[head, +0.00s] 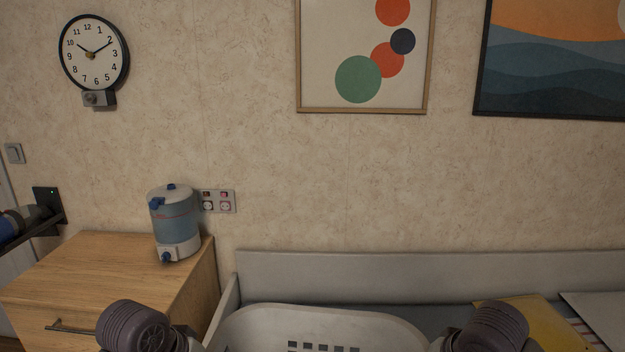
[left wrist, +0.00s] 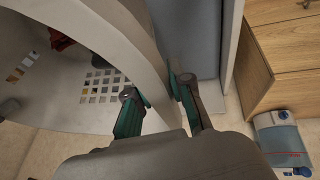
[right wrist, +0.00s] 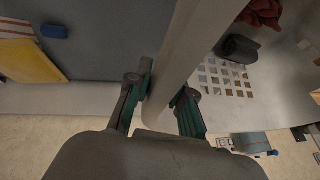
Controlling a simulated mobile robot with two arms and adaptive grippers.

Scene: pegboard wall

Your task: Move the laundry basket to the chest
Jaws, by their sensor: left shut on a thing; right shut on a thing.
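The white laundry basket (head: 325,322) is at the bottom middle of the head view, with a grid of square holes in its wall. My left gripper (left wrist: 160,88) is shut on the basket's rim (left wrist: 128,30), one finger each side. My right gripper (right wrist: 163,92) is shut on the rim on the other side (right wrist: 185,45). A red cloth (right wrist: 262,12) and a dark rolled item (right wrist: 238,47) lie in the basket. The wooden chest (head: 105,262) stands to the left of the basket in the head view. In the head view both sets of fingers are hidden.
A white and blue dispenser (head: 175,225) stands on the chest's back right corner. A grey bed or bench with a raised back (head: 400,272) is behind the basket, bearing a yellow folder (head: 530,316) at right. The chest's front top is clear.

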